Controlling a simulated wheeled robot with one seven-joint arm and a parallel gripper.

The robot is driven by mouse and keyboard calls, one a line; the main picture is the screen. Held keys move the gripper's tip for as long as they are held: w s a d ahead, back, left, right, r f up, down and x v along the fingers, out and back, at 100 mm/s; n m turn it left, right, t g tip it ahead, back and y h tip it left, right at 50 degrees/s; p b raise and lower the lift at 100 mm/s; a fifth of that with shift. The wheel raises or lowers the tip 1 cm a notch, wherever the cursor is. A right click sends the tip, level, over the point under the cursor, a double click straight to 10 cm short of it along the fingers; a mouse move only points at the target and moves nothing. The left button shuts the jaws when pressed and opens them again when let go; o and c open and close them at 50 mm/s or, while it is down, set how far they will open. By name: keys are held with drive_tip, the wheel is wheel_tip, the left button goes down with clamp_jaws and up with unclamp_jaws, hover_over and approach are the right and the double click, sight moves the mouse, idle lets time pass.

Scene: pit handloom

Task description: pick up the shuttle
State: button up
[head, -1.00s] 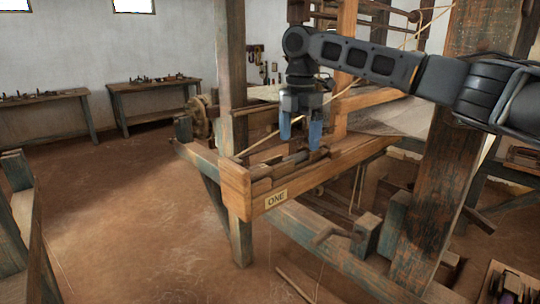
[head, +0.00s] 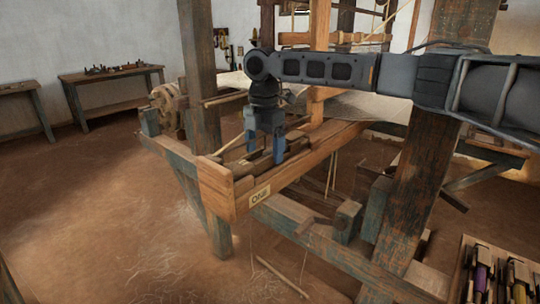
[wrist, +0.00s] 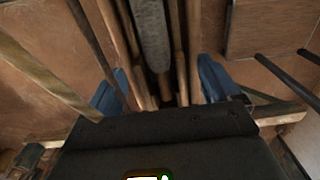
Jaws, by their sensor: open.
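The shuttle (wrist: 150,35) appears to be the long grey, rounded piece between wooden rails in the wrist view. It narrows toward a dark end between my fingers. In the head view it is mostly hidden in the wooden box marked ONE (head: 217,188), where I cannot tell it from the slats. My gripper (head: 265,150) points down over this box with its blue fingers apart. In the wrist view the fingers of my gripper (wrist: 162,90) stand on either side of the shuttle and rails. I see no grip on it; contact is unclear.
Loom posts stand close around: one (head: 200,75) left of my gripper and a thick one (head: 430,170) under my arm. A tray of coloured shuttles (head: 485,270) is at lower right. A bench (head: 110,77) stands at the back left. The floor at left is clear.

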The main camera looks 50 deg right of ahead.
drive_tip(key=shift+f, duration=0.3)
drive_tip(key=shift+c, duration=0.3)
drive_tip(key=c, duration=1.3)
drive_tip(key=shift+o, duration=0.2)
drive_tip(key=shift+r, duration=0.1)
